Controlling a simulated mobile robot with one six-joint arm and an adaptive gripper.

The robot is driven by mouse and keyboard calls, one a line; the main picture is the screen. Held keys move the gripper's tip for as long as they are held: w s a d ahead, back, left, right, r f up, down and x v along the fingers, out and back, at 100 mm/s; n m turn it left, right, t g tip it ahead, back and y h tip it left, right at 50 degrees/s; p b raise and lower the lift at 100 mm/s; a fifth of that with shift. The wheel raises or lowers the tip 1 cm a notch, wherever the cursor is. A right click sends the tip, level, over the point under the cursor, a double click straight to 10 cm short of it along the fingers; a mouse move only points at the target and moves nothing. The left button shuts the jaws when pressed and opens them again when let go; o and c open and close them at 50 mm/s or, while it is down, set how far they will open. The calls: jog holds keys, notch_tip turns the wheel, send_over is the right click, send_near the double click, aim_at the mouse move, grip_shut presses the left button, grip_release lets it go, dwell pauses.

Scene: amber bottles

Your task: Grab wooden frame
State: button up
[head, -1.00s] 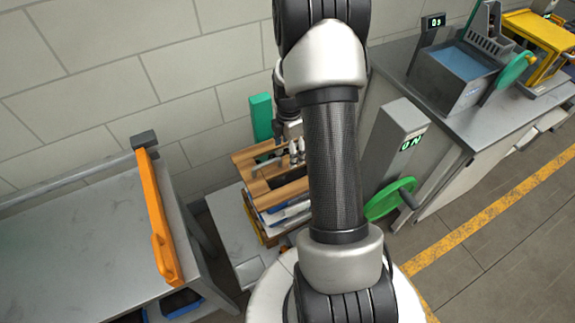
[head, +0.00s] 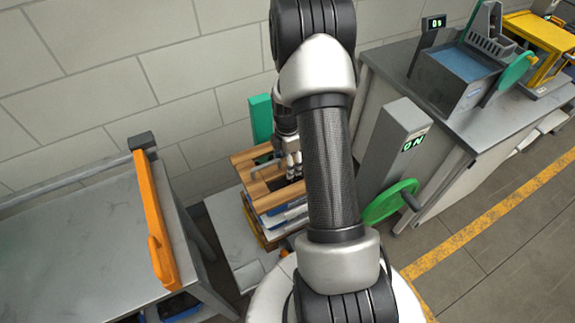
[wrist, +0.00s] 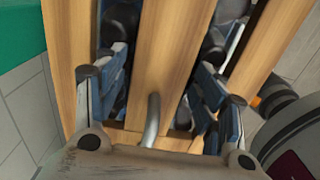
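The wooden frame (head: 250,163) has light brown slats and sits on top of a stack beside the wall in the head view. My gripper (wrist: 160,80) is open, with a blue-grey finger on each side of the middle slat, reaching down into the gaps. Whether the fingers touch the slat I cannot tell. In the head view my gripper (head: 292,168) is at the frame, and my arm hides the right part of it.
A grey table with an orange bar (head: 160,225) stands at left. A grey post with an "ON" display (head: 396,150) and a green wheel (head: 390,204) are close at right. A green upright (head: 261,118) stands behind the stack. A bench with machines lies further right.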

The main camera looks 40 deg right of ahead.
jog(key=c, duration=1.2)
